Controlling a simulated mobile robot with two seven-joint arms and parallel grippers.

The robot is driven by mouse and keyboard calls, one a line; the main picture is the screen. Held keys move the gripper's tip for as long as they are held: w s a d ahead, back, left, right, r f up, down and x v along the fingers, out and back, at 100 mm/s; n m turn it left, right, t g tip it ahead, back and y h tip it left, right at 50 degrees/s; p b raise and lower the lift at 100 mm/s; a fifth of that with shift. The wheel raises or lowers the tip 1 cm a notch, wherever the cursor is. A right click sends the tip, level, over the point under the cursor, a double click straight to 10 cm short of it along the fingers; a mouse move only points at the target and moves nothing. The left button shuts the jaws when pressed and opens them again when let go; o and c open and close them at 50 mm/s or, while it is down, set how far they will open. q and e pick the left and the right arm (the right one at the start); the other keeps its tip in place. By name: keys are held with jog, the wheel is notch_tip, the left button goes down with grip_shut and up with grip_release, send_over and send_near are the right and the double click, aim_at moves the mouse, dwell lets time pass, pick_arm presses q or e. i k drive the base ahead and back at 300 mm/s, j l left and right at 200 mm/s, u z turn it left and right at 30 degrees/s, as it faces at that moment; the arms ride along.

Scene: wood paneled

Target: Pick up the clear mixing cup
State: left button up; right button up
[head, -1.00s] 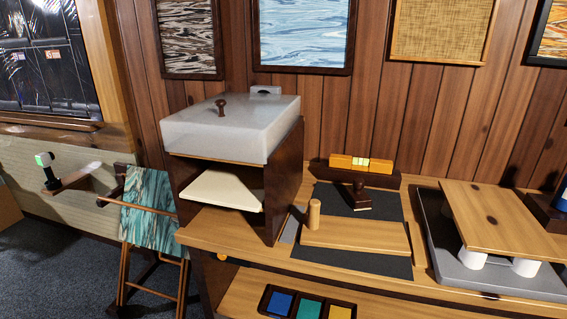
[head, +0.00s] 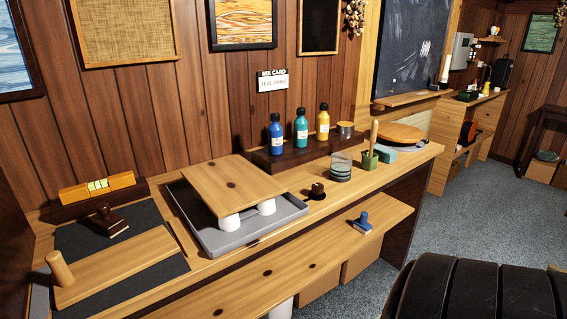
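A clear cup-like vessel (head: 341,165) stands on the wooden bench in the head view, right of centre. It is see-through at the top, with greenish-grey bands lower down; I cannot tell whether these are part of it or something behind or under it. It stands just left of a green block (head: 369,159) with an upright wooden handle. Neither of my grippers shows in this view.
Blue, teal and yellow bottles (head: 301,131) stand on a dark shelf behind. A grey tray (head: 247,237) with a raised board (head: 218,184) is to the left. A small dark knob (head: 317,191) sits near the bench's front. A lower shelf (head: 300,262) juts forward.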

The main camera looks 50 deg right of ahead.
aim_at(341, 162)
jog(key=z, duration=2.15)
